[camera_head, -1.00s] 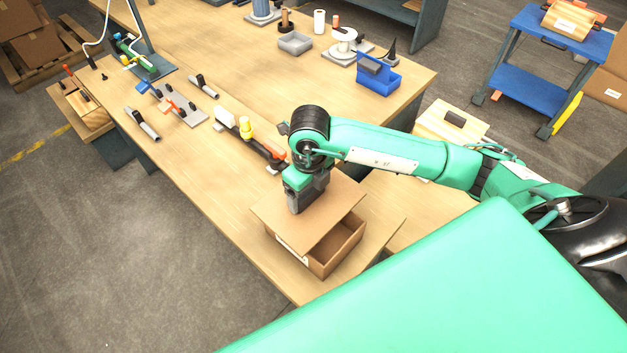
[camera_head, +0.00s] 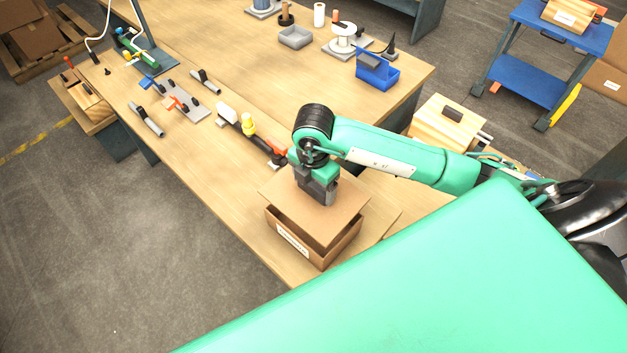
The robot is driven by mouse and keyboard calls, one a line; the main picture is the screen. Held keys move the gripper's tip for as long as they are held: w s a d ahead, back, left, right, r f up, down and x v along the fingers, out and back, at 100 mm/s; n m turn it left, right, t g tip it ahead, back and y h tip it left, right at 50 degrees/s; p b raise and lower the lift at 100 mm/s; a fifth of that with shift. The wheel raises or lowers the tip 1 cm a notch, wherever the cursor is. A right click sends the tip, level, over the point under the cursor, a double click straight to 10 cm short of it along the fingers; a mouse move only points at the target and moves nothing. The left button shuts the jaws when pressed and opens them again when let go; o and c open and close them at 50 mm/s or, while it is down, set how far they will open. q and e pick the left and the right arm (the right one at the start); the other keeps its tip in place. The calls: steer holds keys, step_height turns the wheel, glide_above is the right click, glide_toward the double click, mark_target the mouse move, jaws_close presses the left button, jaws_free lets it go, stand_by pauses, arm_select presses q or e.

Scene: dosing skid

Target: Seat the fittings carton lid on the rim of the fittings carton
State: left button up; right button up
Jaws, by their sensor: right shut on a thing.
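The fittings carton (camera_head: 292,243) is an open-topped brown box with a white label, near the front edge of the wooden table. The fittings carton lid (camera_head: 340,212) is a flat brown panel over the carton. It covers most of the opening, and a dark gap shows along the near side, so it looks raised or a little off the rim. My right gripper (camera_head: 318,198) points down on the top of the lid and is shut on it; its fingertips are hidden. My left gripper is not in view.
Tools and fittings (camera_head: 180,100) lie along the table left of the carton. A blue bin (camera_head: 377,76) and a grey tray (camera_head: 295,37) stand farther back. A wooden box (camera_head: 446,126) is behind my right arm. The table left of the carton is partly clear.

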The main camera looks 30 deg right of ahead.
mark_target(313, 184)
steer(key=shift+f, duration=0.1)
stand_by(0.4)
steer(key=shift+f+b, duration=2.35)
steer(key=shift+f, duration=0.45)
steer(key=shift+f+b, duration=1.35)
steer(key=shift+f, duration=0.15)
steer(key=o, duration=1.2)
steer(key=shift+o, duration=0.2)
steer(key=shift+r, duration=0.6)
step_height(313, 184, up, 7)
steer(key=shift+r+b, duration=0.15)
steer(key=shift+b, duration=0.95)
step_height(313, 184, up, 4)
steer(key=shift+f, duration=0.15)
steer(key=shift+r, duration=0.85)
steer(key=shift+p, duration=0.3)
